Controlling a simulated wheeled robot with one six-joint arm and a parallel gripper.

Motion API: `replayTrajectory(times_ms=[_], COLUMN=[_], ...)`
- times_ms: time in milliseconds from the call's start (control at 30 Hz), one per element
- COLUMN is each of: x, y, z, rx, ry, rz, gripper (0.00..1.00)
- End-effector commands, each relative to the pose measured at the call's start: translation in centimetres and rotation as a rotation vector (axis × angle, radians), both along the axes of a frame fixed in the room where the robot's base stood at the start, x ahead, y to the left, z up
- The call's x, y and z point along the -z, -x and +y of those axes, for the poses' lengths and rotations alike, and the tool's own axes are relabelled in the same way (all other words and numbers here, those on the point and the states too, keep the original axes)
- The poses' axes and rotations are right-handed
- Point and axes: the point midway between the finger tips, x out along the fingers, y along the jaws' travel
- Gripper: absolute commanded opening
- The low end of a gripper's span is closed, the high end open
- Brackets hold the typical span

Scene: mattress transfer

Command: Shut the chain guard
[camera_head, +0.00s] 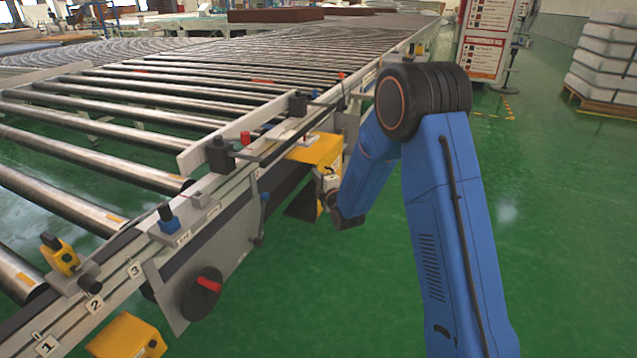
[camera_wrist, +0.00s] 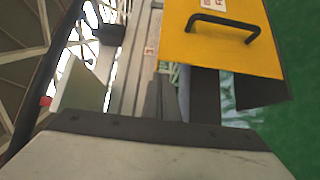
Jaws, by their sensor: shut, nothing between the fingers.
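The chain guard appears to be the yellow cover (camera_head: 316,149) on the conveyor's side. In the wrist view, the yellow cover (camera_wrist: 215,45) has a black bar handle (camera_wrist: 223,27) and a label. It sticks out from the rail, with a dark gap below its edge. My gripper (camera_head: 328,190) is beside and below the cover in the head view, partly hidden by my wrist. In the wrist view, my gripper (camera_wrist: 162,92) is shut and empty, its fingertips near the cover's lower left edge and apart from the handle. I cannot tell whether they touch the cover.
The roller conveyor (camera_head: 150,108) fills the left and back. A red-handled black disc (camera_head: 203,292) and another yellow box (camera_head: 127,337) are on its near side. A white sign board (camera_head: 490,42) and stacked white goods (camera_head: 607,55) stand behind. The green floor (camera_head: 560,230) at right is clear.

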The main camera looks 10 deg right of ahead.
Motion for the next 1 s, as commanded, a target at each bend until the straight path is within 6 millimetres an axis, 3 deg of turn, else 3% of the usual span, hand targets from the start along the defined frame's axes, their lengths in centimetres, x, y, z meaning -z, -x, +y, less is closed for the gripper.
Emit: replayTrajectory(times_ms=[233, 767, 1000], x=[0.1, 0.0, 0.0], y=[-1.9, -2.4, -5.5], z=[-1.1, -1.5, -3.3], rx=[0.000, 0.000, 0.001], ry=[0.001, 0.001, 0.001], rz=[0.001, 0.000, 0.000], gripper=[0.00, 0.00, 0.00])
